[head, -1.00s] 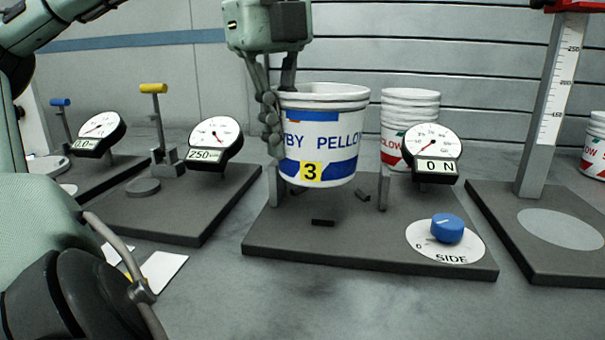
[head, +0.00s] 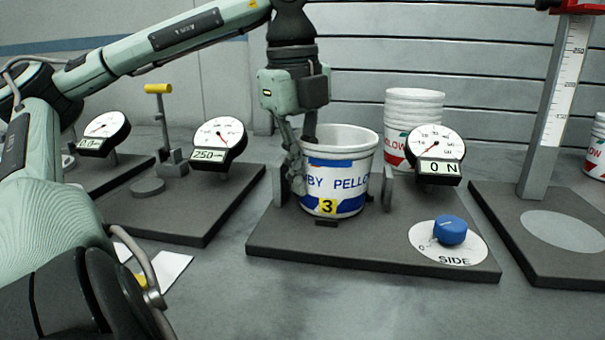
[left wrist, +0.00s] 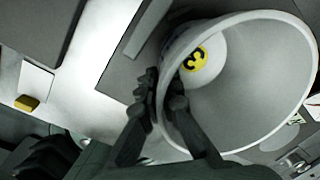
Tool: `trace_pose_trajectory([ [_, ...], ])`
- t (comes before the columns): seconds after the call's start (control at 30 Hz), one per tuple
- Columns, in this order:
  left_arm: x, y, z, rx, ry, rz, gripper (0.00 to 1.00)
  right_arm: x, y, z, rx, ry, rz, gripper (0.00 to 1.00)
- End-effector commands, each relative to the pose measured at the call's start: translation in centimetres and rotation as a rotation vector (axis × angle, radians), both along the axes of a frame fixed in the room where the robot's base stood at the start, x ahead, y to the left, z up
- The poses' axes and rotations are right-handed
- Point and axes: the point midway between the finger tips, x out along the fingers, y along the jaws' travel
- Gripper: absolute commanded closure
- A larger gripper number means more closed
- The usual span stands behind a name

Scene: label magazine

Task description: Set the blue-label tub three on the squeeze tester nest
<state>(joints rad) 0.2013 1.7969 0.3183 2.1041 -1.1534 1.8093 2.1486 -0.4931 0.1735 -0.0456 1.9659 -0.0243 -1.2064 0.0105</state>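The blue-label tub (head: 345,180) is white and upright, with a yellow 3 tag on its front. It is between the two grey side plates of the squeeze tester (head: 370,250), low over the dark base. Its bottom looks at or just above the nest; I cannot tell if it touches. My left gripper (head: 301,160) is shut on the tub's left wall near the rim. In the left wrist view the gripper (left wrist: 165,95) has the wall between its fingers, and a yellow 3 shows inside the tub (left wrist: 250,85). My right gripper is not in view.
The tester carries a dial gauge (head: 434,145) reading 0 N and a blue knob (head: 450,230). A stack of white tubs (head: 411,105) stands behind. A height gauge (head: 560,100) is at right, and a gauge stand with a yellow handle (head: 158,88) is at left.

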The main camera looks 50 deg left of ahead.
Motion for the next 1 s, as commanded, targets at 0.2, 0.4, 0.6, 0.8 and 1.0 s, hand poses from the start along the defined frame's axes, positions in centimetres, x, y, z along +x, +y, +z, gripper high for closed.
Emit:
trace_pose_trajectory([
  [0.2,0.0,0.0,-0.1,0.000,0.000,0.000,0.83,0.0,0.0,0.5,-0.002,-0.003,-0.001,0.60],
  [0.4,0.0,0.0,-0.1,0.000,0.000,0.000,0.74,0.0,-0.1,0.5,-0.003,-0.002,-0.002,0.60],
  [0.6,0.0,0.0,0.0,-0.001,0.000,0.000,0.74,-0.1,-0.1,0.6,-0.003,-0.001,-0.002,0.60],
  [0.8,-0.2,0.1,2.4,0.004,-0.001,0.002,0.74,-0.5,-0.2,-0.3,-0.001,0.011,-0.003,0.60],
  [1.0,-0.6,0.1,6.9,0.005,-0.003,0.004,0.74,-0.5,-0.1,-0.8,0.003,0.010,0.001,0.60],
])
